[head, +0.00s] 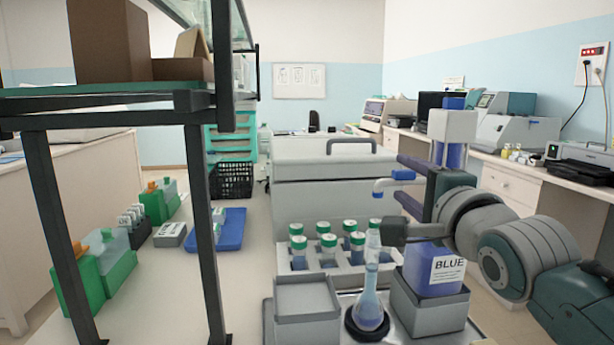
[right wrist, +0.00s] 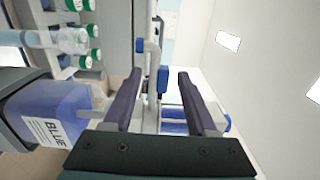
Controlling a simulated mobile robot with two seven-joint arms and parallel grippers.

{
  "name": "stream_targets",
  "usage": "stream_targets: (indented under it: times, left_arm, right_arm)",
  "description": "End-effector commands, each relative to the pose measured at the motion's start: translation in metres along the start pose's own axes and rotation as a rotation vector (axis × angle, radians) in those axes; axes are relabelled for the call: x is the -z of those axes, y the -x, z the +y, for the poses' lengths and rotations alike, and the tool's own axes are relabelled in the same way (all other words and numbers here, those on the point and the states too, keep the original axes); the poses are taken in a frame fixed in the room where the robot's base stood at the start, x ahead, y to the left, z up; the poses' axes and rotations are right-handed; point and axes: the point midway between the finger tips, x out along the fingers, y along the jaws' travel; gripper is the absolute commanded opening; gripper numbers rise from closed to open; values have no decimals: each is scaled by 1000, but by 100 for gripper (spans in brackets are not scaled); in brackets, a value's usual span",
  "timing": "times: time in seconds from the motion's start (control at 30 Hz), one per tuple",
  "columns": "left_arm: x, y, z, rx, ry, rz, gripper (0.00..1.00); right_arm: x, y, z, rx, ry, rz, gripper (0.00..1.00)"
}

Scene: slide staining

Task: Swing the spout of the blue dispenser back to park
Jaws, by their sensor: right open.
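The blue dispenser's bottle (head: 432,272), labelled BLUE, stands in a grey holder, with a white and blue pump head (head: 452,126) above it. Its pale spout (head: 390,184) with blue end pieces points left in the head view. My right gripper (head: 402,186) is open at the spout, its dark fingers above and below it. In the right wrist view the open fingers (right wrist: 159,76) have a blue spout piece (right wrist: 163,80) seen between them; contact cannot be told. The bottle also shows at left there (right wrist: 55,106). My left gripper is out of view.
A flask of blue liquid (head: 369,302) stands in a dark ring just left of the bottle, below the spout. A rack (head: 346,279) with several green-capped bottles is behind it. A grey box (head: 307,304) stands at left. A dark-framed shelf (head: 205,225) rises further left.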

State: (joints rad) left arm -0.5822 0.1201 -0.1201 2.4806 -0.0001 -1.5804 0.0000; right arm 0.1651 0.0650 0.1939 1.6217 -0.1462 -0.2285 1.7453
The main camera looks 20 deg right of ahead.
Motion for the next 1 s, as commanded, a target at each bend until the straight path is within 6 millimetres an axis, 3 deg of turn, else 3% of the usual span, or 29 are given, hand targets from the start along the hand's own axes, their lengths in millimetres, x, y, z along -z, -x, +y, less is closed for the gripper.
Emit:
stream_targets:
  times: [0.2, 0.47, 1.0]
  left_arm:
    - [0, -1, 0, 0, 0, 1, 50]
    - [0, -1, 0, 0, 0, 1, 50]
    - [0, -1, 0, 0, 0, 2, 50]
  right_arm:
    - [0, -14, 0, 1, 0, 0, 58]
    - [0, -15, 0, 0, 1, 0, 58]
    - [0, -15, -1, 2, 1, 0, 0]
